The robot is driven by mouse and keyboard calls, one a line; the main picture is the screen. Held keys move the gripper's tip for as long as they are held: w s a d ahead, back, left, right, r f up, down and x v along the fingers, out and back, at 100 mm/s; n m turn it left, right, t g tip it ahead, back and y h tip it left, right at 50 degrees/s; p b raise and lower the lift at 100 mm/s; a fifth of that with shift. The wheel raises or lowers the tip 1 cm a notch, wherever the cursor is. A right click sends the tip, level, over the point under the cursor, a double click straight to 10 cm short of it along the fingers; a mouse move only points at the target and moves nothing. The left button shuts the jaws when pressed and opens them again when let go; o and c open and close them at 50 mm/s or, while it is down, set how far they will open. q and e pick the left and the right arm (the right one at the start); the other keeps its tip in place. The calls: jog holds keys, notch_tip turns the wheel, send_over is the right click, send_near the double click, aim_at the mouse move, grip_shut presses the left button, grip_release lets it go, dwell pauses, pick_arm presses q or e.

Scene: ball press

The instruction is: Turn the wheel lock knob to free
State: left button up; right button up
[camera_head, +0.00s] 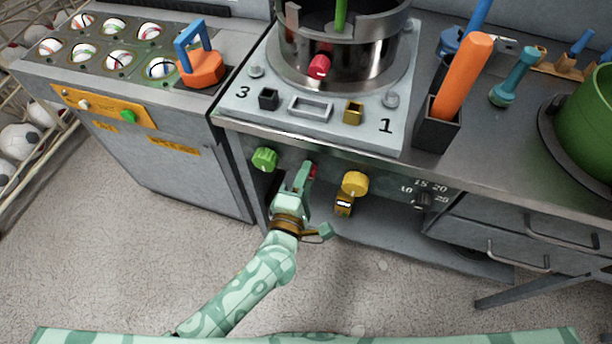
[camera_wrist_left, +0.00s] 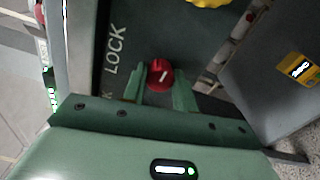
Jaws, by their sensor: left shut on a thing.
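A red knob (camera_wrist_left: 160,75) with a short white mark sits on the dark front panel, and the word LOCK is printed beside it in the left wrist view. In the head view only part of the red knob (camera_head: 313,171) shows, behind my fingers. My left gripper (camera_head: 303,174) reaches up to the panel with its fingers on either side of the knob. In the left wrist view the left gripper (camera_wrist_left: 159,88) is shut on the knob. More lettering near LOCK is partly hidden by a finger. My right gripper is not in view.
A green knob (camera_head: 264,159) is left of the red one, and a yellow knob (camera_head: 355,183) is right. A black dial (camera_head: 424,200) with numbers is further right. The press cylinder (camera_head: 343,55) stands above on the counter. Drawer handles (camera_head: 518,258) stick out at the right.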

pick_arm(q)
jog(key=shift+n, duration=0.5)
jog(key=o, duration=1)
jog(key=shift+c, duration=0.2)
jog(key=p+v, duration=0.2)
jog(key=v, duration=1.4)
jog(key=shift+s, duration=0.2)
